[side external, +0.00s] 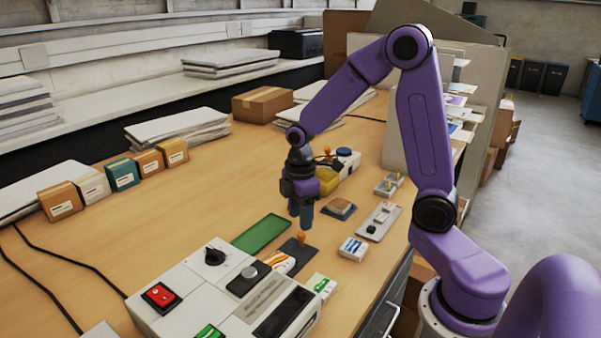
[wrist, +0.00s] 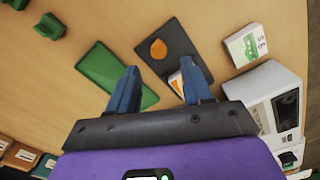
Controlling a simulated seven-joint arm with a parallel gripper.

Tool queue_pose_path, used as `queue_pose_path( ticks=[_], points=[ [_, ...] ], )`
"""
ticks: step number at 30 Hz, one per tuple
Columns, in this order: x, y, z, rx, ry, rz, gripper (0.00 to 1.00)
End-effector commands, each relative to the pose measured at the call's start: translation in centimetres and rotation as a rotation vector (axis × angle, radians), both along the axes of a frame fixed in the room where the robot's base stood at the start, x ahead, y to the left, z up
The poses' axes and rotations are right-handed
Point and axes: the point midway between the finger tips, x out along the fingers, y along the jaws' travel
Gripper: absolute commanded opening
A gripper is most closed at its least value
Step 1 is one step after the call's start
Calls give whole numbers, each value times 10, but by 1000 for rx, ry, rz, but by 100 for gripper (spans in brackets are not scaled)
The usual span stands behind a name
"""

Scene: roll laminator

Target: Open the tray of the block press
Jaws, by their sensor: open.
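A white machine (side external: 235,293) with a red switch and a black knob stands at the front; its lettering is too small to read surely. In the wrist view it shows at the right (wrist: 268,100). Beside it a dark flat plate (side external: 291,246) lies on the table with an orange knob (side external: 301,239) on it; I cannot tell whether this is the tray. The plate (wrist: 180,43) and knob (wrist: 158,49) also show in the wrist view. My gripper (side external: 300,217) is open and empty, pointing down above the plate. The knob appears just beyond the gap between the fingertips (wrist: 160,72).
A green mat (side external: 262,233) lies left of the plate. An orange-and-white packet (side external: 279,261) and small white boxes (side external: 353,248) (side external: 321,286) are close by. Several small cartons (side external: 122,174) line the left.

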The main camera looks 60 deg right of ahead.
Motion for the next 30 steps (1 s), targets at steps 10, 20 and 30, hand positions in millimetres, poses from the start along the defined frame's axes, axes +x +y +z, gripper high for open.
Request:
queue_pose_path(
  ticks=[10,20,30],
  points=[
    [1,0,75,1,-7,0,50],
    [0,0,119,0,-2,-1,50],
    [0,0,125,0,0,0,50]
  ],
)
